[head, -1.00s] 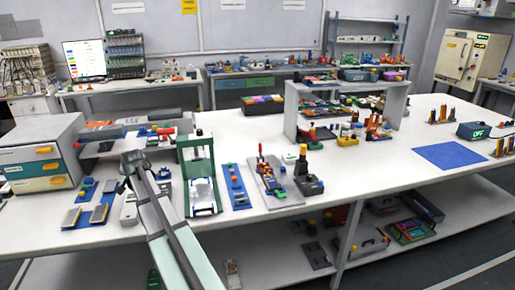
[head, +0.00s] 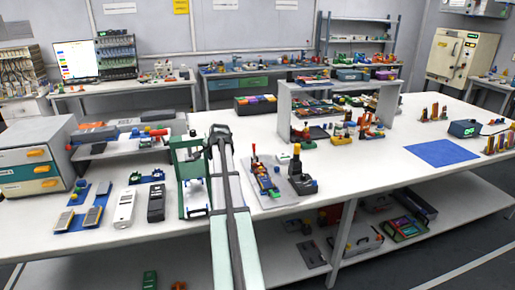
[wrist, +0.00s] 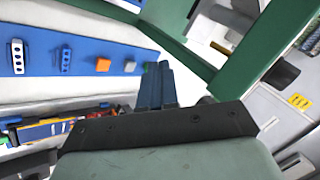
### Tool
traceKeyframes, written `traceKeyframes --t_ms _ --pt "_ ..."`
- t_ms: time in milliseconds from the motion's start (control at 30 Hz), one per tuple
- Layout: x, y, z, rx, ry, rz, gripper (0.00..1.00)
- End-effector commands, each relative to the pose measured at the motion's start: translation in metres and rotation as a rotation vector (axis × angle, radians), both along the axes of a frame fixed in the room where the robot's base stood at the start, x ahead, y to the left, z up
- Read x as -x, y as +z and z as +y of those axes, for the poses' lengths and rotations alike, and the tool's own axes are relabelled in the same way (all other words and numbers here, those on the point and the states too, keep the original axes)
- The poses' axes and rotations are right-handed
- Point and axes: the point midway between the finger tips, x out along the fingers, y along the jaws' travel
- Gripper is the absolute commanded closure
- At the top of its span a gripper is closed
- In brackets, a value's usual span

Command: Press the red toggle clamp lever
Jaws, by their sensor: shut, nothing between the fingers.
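The red-tipped clamp lever (head: 253,150) stands upright at the back of a grey fixture plate (head: 285,200) in the head view, with blue and orange parts on the plate. My gripper (wrist: 155,75) is shut and empty in the wrist view. In the head view the end of my arm is beside the green press frame, left of the lever and apart from it; my fingertips are hidden there. A blue, yellow and red assembly (wrist: 50,131) shows at the lower left of the wrist view; I cannot make out the lever there.
The green frame (head: 184,144) stands close by my gripper; its green beam (wrist: 262,55) crosses the wrist view. A blue strip (wrist: 85,52) with small parts lies on the bench.

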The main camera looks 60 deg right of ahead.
Motion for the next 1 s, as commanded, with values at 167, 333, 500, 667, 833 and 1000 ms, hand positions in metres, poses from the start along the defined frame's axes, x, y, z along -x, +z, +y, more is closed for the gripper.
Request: traceKeyframes --t_ms 167,333,500,667,833,1000 --pt "0.043 0.008 -0.048 -0.061 -0.097 -0.043 1.00" --pt "0.085 0.017 -0.089 -0.116 -0.186 -0.090 1.00" --pt "0.127 0.027 -0.126 -0.169 -0.270 -0.140 1.00" --pt "0.159 0.034 -0.150 -0.206 -0.330 -0.178 1.00" --pt "0.180 0.039 -0.164 -0.230 -0.366 -0.204 1.00" --pt "0.186 0.040 -0.168 -0.237 -0.377 -0.212 1.00"
